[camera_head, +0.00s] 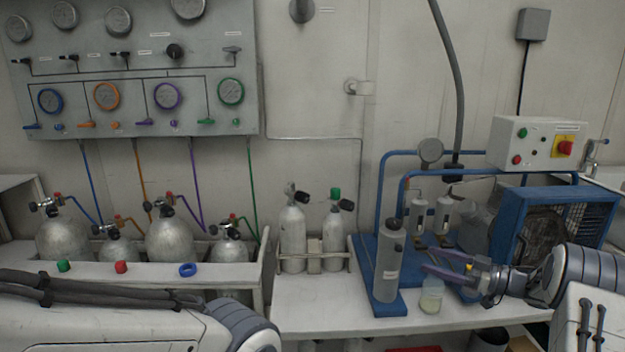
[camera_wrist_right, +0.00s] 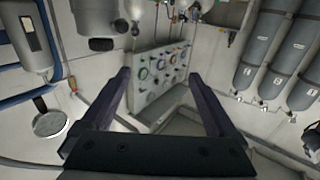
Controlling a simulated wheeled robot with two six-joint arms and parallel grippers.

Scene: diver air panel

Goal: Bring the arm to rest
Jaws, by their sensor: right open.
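My right gripper (camera_head: 430,260) reaches in from the right over the bench, its purple-grey fingers pointing left in the head view. It is beside the grey upright cylinder (camera_head: 388,265) and above a small clear jar (camera_head: 432,296). In the right wrist view the two fingers (camera_wrist_right: 160,82) stand wide apart with nothing between them. Whether the fingers touch the compressor parts behind them cannot be told. My left arm shows at the lower left, but its gripper is out of view.
A blue-framed compressor (camera_head: 510,225) with a control box (camera_head: 537,143) stands behind the right gripper. Two small cylinders (camera_head: 292,238) stand in a rack left of it. A gauge panel (camera_head: 130,95) hangs above several tanks (camera_head: 62,240). The white bench (camera_head: 320,305) is bare at front.

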